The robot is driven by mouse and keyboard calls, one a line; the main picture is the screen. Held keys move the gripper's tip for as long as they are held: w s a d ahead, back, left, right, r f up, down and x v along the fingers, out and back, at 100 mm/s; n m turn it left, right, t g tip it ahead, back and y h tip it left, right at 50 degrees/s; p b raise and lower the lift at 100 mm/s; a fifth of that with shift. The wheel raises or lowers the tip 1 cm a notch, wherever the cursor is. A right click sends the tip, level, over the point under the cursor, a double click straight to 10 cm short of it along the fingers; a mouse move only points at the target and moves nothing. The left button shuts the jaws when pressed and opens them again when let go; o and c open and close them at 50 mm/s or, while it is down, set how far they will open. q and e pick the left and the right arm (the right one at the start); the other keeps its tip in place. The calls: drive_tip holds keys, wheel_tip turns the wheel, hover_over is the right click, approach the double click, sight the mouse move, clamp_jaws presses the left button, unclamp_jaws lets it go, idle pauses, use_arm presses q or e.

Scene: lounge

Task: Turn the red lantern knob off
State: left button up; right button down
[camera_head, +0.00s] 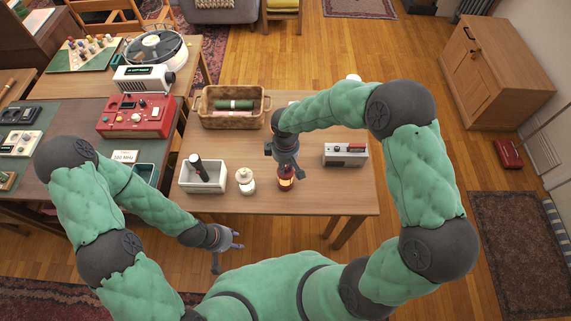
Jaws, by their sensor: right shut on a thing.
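The red lantern (286,183) stands upright on the wooden table near its front edge, with an orange glow in its glass. My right gripper (291,173) reaches down over the lantern from above and is shut on its upper part. The fingers hide the lantern's top, and I cannot make out the knob. A cream lantern (245,181) stands on the table to the left of the red one. My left gripper (230,253) hangs low in front of the table, apart from everything, with its fingers spread and empty.
A white bin (201,188) with a dark cylinder stands at the table's left front. A wicker basket (205,110) with rolled items is behind it. A small grey-and-red device (345,161) lies to the right. A red radio-like box (135,121) sits on the left desk. The table's front strip is clear.

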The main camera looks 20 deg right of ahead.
sight(286, 167)
drive_tip(key=n+p, duration=0.3)
drive_tip(key=n, duration=0.3)
drive_tip(key=shift+r+p, duration=0.1)
drive_tip(key=shift+p, duration=0.25)
drive_tip(key=n+p, duration=0.3)
drive_tip(key=n, duration=0.2)
drive_tip(key=shift+n, duration=0.4)
drive_tip(key=c, duration=1.1)
unclamp_jaws()
wheel_tip(286, 167, up, 12)
drive_tip(key=shift+f, duration=0.1)
